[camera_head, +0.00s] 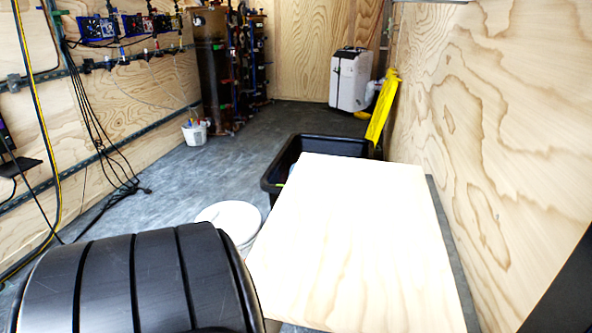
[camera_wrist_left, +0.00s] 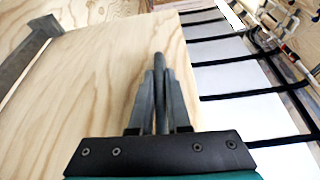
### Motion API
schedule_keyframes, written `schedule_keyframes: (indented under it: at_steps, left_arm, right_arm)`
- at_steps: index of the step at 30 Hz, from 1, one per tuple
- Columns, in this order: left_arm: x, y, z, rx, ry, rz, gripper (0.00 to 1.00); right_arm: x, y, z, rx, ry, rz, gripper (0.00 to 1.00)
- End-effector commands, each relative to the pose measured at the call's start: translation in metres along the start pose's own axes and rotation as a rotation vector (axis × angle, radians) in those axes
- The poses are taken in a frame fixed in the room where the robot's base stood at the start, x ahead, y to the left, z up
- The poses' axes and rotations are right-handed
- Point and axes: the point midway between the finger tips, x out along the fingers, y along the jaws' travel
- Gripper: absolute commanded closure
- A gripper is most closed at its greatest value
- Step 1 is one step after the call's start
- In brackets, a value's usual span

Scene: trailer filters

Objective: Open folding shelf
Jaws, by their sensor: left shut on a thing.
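The folding shelf (camera_head: 350,240) is a pale plywood panel. In the head view it stands out from the right wall, roughly level, with a dark strip along its wall side. In the left wrist view its plywood face (camera_wrist_left: 90,80) fills the left and middle. The exact contact is hard to see. In the head view my left arm hides the gripper. My right gripper is not in view.
A black bin (camera_head: 290,160) stands behind the shelf, and a white round lid (camera_head: 230,217) is to its left. A yellow folded item (camera_head: 382,108) leans by the right wall near a white-and-dark container (camera_head: 350,80). Cables (camera_head: 95,130) hang on the left wall. The middle floor is clear.

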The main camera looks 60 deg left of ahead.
Motion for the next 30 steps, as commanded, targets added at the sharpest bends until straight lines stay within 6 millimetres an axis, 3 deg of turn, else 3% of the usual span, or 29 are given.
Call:
schedule_keyframes:
  at_steps: [17,18,24,30]
  left_arm:
    - [-0.0033,0.0,0.0095,-0.022,-0.009,-0.011,1.0]
    - [-0.0035,0.0,0.0097,-0.022,-0.009,-0.011,0.82]
    - [-0.0029,0.0006,0.0081,-0.022,-0.004,-0.01,0.59]
    - [-0.0024,0.001,0.007,-0.021,-0.001,-0.009,0.55]
  right_arm:
    - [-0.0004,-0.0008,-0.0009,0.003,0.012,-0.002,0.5]
    - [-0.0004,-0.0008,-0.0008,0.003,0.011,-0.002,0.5]
    - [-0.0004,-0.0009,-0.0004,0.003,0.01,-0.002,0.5]
    - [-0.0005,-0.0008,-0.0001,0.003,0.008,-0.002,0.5]
